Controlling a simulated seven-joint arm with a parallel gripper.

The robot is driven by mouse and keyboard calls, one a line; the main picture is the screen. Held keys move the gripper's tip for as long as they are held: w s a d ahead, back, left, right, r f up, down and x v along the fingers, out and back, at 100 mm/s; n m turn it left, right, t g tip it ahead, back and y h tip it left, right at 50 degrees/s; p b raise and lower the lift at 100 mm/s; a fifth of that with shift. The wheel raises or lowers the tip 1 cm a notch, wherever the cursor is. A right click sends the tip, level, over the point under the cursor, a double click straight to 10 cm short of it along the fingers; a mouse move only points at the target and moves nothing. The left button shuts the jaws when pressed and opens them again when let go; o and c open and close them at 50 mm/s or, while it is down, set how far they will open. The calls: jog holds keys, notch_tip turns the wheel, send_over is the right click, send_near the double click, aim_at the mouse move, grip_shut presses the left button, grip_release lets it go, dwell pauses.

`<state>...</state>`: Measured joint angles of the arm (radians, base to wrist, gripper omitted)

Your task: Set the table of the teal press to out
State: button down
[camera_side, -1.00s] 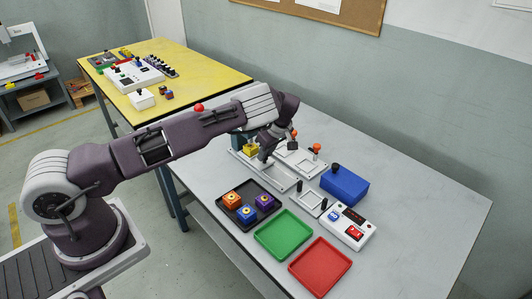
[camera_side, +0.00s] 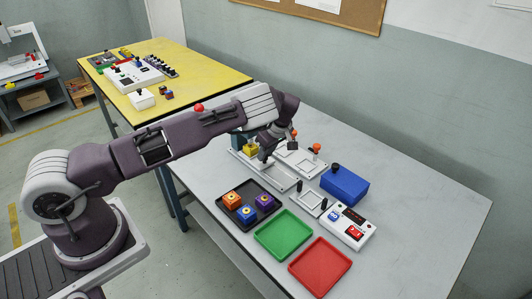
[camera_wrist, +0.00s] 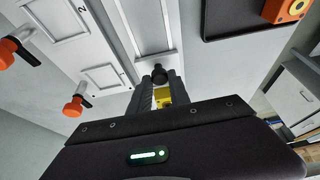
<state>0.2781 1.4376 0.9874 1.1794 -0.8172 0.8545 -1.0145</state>
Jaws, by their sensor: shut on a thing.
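The teal press (camera_side: 237,140) shows only in part in the side view, behind my arm. A long white rail (camera_side: 277,178) runs from it toward the front, and the same white part shows in the wrist view (camera_wrist: 150,28). A yellow block (camera_side: 250,150) sits near the press end; it also shows in the wrist view (camera_wrist: 166,96), behind my fingers. My gripper (camera_side: 264,154) is low over the rail. In the wrist view its fingers (camera_wrist: 158,82) are shut on a black knob (camera_wrist: 158,72) at the end of the white part. The table's front edge under the fingers is hidden.
White plates with orange handles (camera_side: 316,149) stand beside the rail. A dark tray (camera_side: 265,217) with orange, blue and purple blocks lies in front, then green (camera_side: 284,234) and red (camera_side: 320,266) trays. A blue box (camera_side: 345,186) and a white control box (camera_side: 352,229) stand right.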

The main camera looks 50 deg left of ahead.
jog(key=shift+d, duration=0.1)
dwell(0.4)
jog(key=d, duration=1)
jog(key=shift+d, duration=0.2)
jog(key=c, duration=1.5)
grip_release()
jog(key=shift+d, duration=0.1)
jog(key=o, duration=0.3)
jog(key=v, duration=0.7)
jog(key=shift+r, duration=0.1)
